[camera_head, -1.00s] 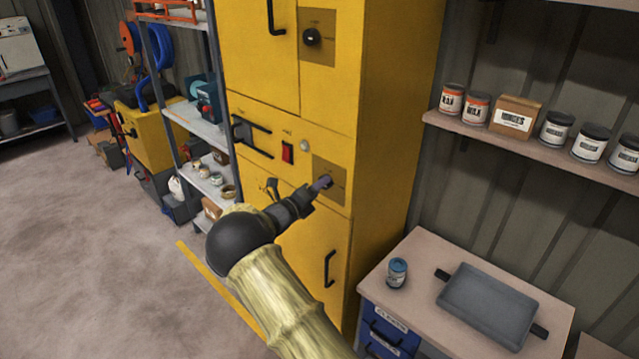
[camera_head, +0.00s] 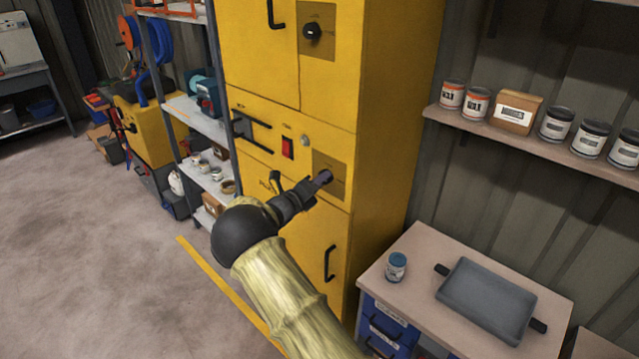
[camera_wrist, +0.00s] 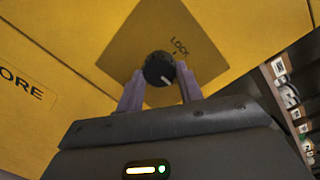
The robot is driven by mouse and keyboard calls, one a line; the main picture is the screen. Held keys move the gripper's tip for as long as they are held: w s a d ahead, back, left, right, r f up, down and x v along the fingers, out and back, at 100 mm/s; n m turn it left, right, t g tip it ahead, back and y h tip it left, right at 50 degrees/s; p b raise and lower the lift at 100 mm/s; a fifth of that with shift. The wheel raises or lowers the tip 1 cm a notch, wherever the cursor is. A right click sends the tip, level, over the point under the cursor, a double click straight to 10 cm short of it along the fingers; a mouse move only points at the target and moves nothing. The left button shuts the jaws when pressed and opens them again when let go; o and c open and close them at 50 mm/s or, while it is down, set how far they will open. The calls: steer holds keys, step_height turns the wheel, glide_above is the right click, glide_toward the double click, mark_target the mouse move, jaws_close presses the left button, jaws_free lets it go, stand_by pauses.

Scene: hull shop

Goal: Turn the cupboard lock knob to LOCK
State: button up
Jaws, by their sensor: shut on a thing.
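The lock knob (camera_wrist: 158,68) is round and black with a short white mark on its lower side in the wrist view. It sits on a brownish square plate (camera_wrist: 143,40) on the yellow cupboard (camera_head: 385,130). The LOCK label (camera_wrist: 180,46) and its tick are above right of the knob, and the white mark does not point at them. My gripper (camera_wrist: 160,88) is shut on the knob, one purple-grey finger on each side. In the head view my gripper (camera_head: 321,180) is at the lower plate and hides most of the knob.
A second black knob (camera_head: 312,32) is on the upper door. A red switch (camera_head: 287,147) and a black handle (camera_head: 330,262) are near my arm. A bench (camera_head: 410,265) with a blue-grey can (camera_head: 396,266) and a grey tray (camera_head: 488,300) stands right of the cupboard.

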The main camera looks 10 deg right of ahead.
steer(key=n+g, duration=0.1)
steer(key=n, duration=1.5)
steer(key=shift+w+a+r+n+g+p, duration=0.1)
steer(key=shift+r+n+g+p, duration=0.1)
steer(key=shift+n+g+p, duration=0.15)
stand_by(0.5)
steer(key=o, duration=1)
steer(key=b+v, duration=0.5)
steer(key=v, duration=1.2)
steer(key=shift+a, duration=0.25)
